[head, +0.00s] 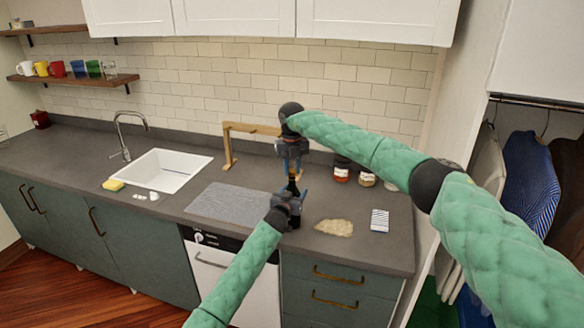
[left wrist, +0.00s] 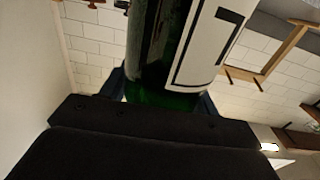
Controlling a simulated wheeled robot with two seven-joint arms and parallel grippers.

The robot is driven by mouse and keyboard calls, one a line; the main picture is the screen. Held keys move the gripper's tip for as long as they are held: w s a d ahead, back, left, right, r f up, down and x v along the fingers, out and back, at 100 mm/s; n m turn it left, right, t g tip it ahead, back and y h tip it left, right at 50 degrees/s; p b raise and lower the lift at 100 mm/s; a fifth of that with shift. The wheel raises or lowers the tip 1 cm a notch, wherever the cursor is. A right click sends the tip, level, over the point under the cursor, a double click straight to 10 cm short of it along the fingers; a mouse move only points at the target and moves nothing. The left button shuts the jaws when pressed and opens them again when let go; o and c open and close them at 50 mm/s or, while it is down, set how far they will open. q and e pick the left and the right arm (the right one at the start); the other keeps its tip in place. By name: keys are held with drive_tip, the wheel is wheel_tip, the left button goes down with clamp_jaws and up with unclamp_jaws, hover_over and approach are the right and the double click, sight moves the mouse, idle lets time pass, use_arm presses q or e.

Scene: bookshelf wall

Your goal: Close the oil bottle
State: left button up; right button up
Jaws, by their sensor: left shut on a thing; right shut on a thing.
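The oil bottle is dark green glass with a white, black-framed label in the left wrist view (left wrist: 165,55). My left gripper (left wrist: 160,98) is shut around its body. In the head view my left gripper (head: 290,203) is below, with a narrow dark part of the bottle (head: 293,186) rising above it. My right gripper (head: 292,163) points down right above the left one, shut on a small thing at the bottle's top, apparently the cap. The fingers hide most of it, and I cannot tell whether it touches the bottle's mouth.
The grey counter (head: 180,222) lies below, with a sink (head: 165,170), a grey mat (head: 228,203) and a wooden frame (head: 229,150). Jars (head: 366,180) stand at the back right. A beige flat piece (head: 334,228) and a striped cloth (head: 379,220) lie at the front right.

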drive_tip(key=shift+f, duration=0.3)
use_arm(q)
clamp_jaws()
use_arm(e)
drive_tip(key=m, duration=0.3)
drive_tip(key=shift+m, duration=0.4)
drive_tip(key=m, duration=1.8)
drive_tip(key=shift+w, duration=0.1)
use_arm(q)
drive_tip(key=shift+d, duration=0.1)
use_arm(e)
drive_tip(key=m, duration=0.7)
drive_tip(key=shift+w, duration=0.1)
drive_tip(key=o, duration=0.9)
